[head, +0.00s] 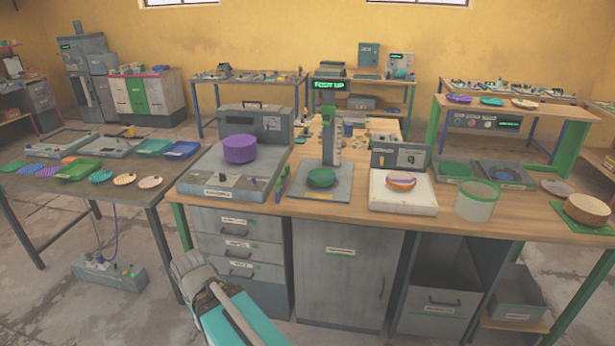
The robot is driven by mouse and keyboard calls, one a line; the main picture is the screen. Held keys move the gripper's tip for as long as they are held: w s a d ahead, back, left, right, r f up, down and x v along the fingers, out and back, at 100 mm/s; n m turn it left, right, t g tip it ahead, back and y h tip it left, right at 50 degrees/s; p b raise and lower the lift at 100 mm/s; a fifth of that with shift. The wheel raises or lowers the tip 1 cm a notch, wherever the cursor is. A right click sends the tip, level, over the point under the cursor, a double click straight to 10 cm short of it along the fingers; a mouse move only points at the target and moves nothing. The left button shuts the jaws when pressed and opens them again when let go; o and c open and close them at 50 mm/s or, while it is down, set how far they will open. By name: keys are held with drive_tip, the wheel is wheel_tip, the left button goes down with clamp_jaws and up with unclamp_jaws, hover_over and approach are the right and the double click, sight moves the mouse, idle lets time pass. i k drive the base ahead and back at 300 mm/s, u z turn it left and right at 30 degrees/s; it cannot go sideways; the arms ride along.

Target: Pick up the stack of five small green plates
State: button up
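A small round green thing (321,177) sits on the grey base of the upright press (333,140) in the middle of the workbench. It looks like a low stack of small plates, but I cannot count its layers. Another flat green piece (457,170) lies on the machine to the right. Part of my arm, grey and teal, shows at the bottom left of centre, in front of the bench. I see no gripper fingers, so whether my gripper is open or shut is hidden.
A stack of mixed colours (401,181) lies on the white-topped machine. The left table (60,187) holds coloured plates and trays.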

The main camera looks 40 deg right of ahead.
sight(320, 177)
drive_tip(key=i, duration=0.45)
drive_tip(key=z, duration=0.6)
drive_tip(key=i, duration=0.7)
drive_tip(key=z, duration=0.6)
